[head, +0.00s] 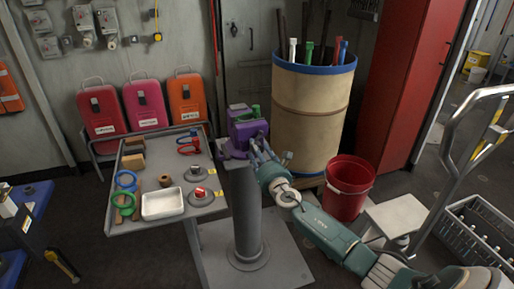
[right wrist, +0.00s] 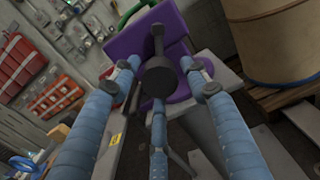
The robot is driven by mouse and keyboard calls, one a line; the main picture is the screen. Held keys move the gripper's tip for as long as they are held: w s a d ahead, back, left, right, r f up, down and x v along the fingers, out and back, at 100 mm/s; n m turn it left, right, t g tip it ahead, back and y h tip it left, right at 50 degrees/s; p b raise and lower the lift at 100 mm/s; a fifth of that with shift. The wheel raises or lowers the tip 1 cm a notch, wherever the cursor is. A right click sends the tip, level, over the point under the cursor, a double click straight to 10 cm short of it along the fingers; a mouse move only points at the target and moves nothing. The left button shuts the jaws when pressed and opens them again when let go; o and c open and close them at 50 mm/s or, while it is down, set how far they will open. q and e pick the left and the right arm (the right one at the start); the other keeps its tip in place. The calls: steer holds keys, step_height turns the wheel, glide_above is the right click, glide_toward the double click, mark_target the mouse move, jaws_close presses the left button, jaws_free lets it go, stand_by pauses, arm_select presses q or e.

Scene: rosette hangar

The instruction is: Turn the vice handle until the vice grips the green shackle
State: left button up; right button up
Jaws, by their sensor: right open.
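The purple vice (head: 240,132) stands on a grey pedestal, and it also fills the upper middle of the right wrist view (right wrist: 175,28). The green shackle (head: 256,110) shows at the top of the vice; in the right wrist view a green curve of it (right wrist: 128,16) shows behind the purple jaw. The dark vice handle (right wrist: 158,45), a bar with a round hub, faces the wrist camera. My right gripper (head: 268,152) is open, its blue fingers spread around the handle's hub. Contact cannot be told. My left gripper is not in view.
A grey table (head: 205,208) with rings, a white tray and small parts stands left of the pedestal. A tan barrel (head: 310,115) is behind my right arm. A red bucket (head: 348,188), a white step stool (head: 398,216) and a crate (head: 480,235) are at the right.

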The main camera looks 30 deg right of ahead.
steer(key=n+p, duration=1.1)
steer(key=n, duration=1.3)
steer(key=shift+p, duration=0.35)
steer(key=shift+d, duration=0.1)
steer(key=shift+c, duration=0.6)
